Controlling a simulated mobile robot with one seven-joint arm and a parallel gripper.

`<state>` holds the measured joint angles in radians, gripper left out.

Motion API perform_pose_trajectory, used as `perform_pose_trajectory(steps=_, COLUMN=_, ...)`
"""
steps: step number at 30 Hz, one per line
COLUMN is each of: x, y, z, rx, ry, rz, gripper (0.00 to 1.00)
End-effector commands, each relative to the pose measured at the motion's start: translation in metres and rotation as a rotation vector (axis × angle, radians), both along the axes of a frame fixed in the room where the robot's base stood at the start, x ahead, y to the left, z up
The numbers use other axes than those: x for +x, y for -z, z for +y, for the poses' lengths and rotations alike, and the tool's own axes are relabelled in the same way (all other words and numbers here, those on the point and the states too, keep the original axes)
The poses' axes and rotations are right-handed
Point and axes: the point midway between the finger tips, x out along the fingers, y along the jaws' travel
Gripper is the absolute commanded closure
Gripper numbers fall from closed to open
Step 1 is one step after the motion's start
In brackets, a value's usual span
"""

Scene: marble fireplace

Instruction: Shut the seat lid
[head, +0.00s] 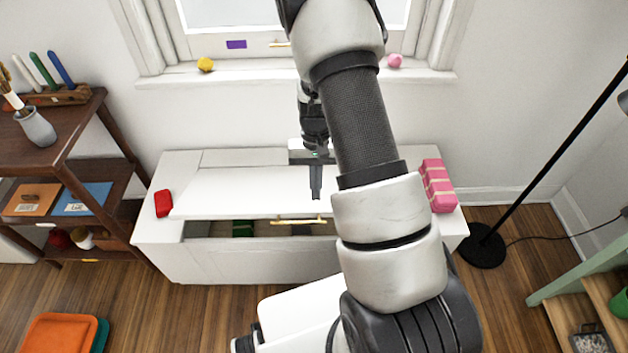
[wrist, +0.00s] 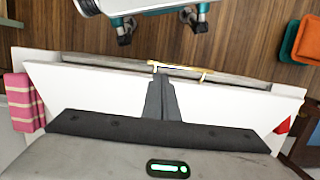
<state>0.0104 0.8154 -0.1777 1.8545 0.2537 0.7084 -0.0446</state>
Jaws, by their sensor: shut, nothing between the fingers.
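The white window seat (head: 230,268) stands against the wall under the window. Its white lid (head: 230,192) is hinged at the back and sits partly raised, with a dark gap under its front edge. A gold handle (head: 298,221) is on the lid's front edge. Something green (head: 243,229) shows inside the gap. My gripper (head: 316,196) is shut and empty over the lid, behind the handle. In the wrist view, my gripper's fingertips (wrist: 160,78) point toward the handle (wrist: 180,69) across the white lid (wrist: 95,97). I cannot tell whether they touch the lid.
A red object (head: 163,203) sits at the seat's left end and a pink striped one (head: 438,185) at its right end. A dark shelf (head: 85,150) stands left, a black floor lamp (head: 482,246) right.

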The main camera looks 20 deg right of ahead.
Motion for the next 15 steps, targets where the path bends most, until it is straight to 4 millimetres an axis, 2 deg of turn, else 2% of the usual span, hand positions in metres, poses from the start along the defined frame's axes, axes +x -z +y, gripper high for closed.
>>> perform_pose_trajectory(steps=1, x=-0.004, y=0.015, z=0.001, rx=0.001, ry=0.001, rz=0.005, gripper=1.00)
perform_pose_trajectory(steps=6, x=-0.011, y=0.049, z=0.003, rx=0.001, ry=0.000, rz=0.004, gripper=1.00)
perform_pose_trajectory(steps=9, x=-0.014, y=0.064, z=0.005, rx=0.001, ry=0.001, rz=0.003, gripper=1.00)
perform_pose_trajectory(steps=15, x=-0.017, y=0.081, z=0.005, rx=0.000, ry=0.000, rz=0.001, gripper=1.00)
